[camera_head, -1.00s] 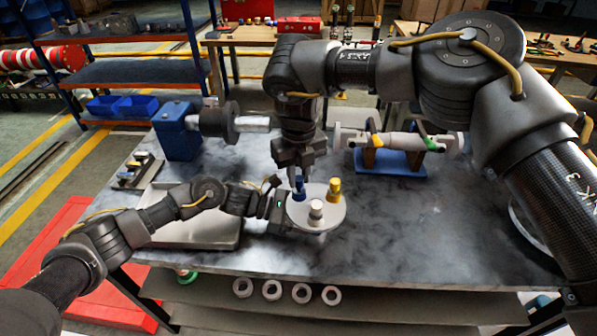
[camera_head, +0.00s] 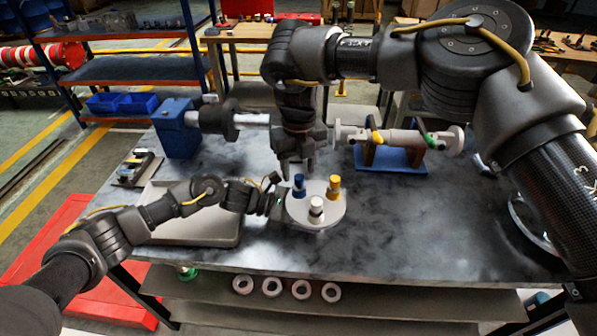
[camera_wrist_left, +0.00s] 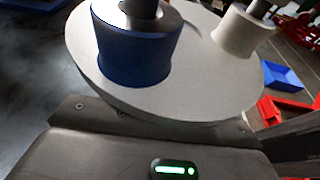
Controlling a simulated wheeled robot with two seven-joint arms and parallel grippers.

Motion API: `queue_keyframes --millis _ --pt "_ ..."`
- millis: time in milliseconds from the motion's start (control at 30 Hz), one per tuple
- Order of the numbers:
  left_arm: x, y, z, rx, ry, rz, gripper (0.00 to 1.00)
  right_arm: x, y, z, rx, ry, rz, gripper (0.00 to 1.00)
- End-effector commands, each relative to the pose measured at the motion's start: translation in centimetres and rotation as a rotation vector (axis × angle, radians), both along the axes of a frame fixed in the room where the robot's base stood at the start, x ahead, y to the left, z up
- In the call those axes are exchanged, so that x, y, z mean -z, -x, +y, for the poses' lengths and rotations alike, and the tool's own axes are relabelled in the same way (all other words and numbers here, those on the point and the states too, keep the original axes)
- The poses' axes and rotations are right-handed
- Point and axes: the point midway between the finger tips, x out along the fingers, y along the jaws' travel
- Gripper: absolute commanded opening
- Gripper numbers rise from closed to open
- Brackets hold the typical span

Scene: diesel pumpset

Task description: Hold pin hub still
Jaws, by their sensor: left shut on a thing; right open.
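The pin hub (camera_head: 318,215) is a light grey round disc above the table, carrying a blue pin (camera_head: 299,187), a yellow pin (camera_head: 334,187) and a white pin (camera_head: 316,208), all upright. My left gripper (camera_head: 277,204) is shut on the disc's left edge. The left wrist view shows the disc (camera_wrist_left: 190,95) close up, with the blue pin (camera_wrist_left: 135,48) and white pin (camera_wrist_left: 243,32) on it; the fingertips are not clear there. My right gripper (camera_head: 298,171) points down, open and empty, just above and behind the blue pin.
A grey tray (camera_head: 190,234) lies under my left arm. A blue vise-like machine (camera_head: 178,131) stands at the back left. A grey cylinder part rests on a blue stand (camera_head: 390,160) at the back right. The table's front right (camera_head: 440,235) is clear.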

Motion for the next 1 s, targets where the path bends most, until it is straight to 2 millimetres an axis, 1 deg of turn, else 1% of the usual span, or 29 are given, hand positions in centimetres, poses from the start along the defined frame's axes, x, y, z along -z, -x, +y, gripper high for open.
queue_keyframes --millis 33,200,300,433,500,633,1000 --pt "0.0 0.0 0.0 -0.001 0.0 0.0 0.0 -1.2 0.0 0.1 0.0 -0.002 -0.003 0.46" --pt "0.0 0.0 0.0 -0.001 0.0 0.0 0.0 -4.8 0.0 0.1 0.001 -0.001 -0.004 0.46" --pt "0.0 0.0 0.0 -0.001 0.0 0.0 0.0 -6.8 -0.1 0.1 0.001 0.0 -0.004 0.46" --pt "0.0 0.0 0.0 -0.001 0.001 0.0 0.0 -8.6 -0.1 0.1 0.001 -0.001 -0.003 0.46" --pt "0.0 0.0 0.0 -0.001 0.001 0.0 0.0 -9.3 -0.1 0.1 0.001 0.001 -0.003 0.46" --pt "0.0 0.0 0.0 -0.001 0.001 0.0 0.0 -9.9 0.0 0.1 0.0 0.0 -0.001 0.46" --pt "0.0 0.0 0.0 -0.001 0.001 0.0 0.0 -9.9 0.0 0.1 0.0 -0.001 0.0 0.46"
